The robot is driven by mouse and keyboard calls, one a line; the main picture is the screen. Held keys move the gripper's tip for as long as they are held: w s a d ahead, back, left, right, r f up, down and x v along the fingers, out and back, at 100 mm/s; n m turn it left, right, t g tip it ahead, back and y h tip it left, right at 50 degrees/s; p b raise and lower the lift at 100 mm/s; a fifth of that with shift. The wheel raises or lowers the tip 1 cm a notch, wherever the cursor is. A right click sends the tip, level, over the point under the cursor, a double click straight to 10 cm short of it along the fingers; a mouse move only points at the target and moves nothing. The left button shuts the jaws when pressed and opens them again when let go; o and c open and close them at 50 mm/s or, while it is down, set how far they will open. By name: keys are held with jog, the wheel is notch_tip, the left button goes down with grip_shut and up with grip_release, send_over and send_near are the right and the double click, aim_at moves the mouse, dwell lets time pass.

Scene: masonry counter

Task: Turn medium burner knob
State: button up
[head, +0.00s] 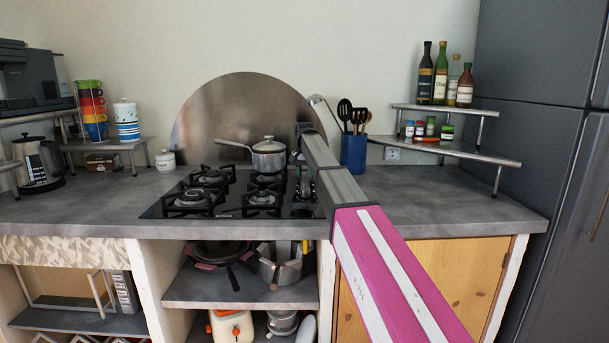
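The black gas cooktop (226,209) is set into the grey counter, with several burners under black grates. A lidded saucepan (268,155) stands on a back burner. My pink and grey arm reaches from the lower right to the right side of the cooktop. My gripper (306,186) seems to be the small dark part low over the cooktop's right edge, beside the arm. It is too small and partly covered to tell whether it is open or shut. The burner knobs cannot be made out; the right strip of the cooktop is partly hidden by my arm and gripper.
A blue utensil holder (353,153) stands behind my arm. A metal shelf (450,149) with bottles and jars is at the right. A kettle (39,163), cups and a small white jar (166,161) are at the left. Counter right of my arm is clear.

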jog(key=n, duration=2.7)
jog(key=shift+n, duration=1.9)
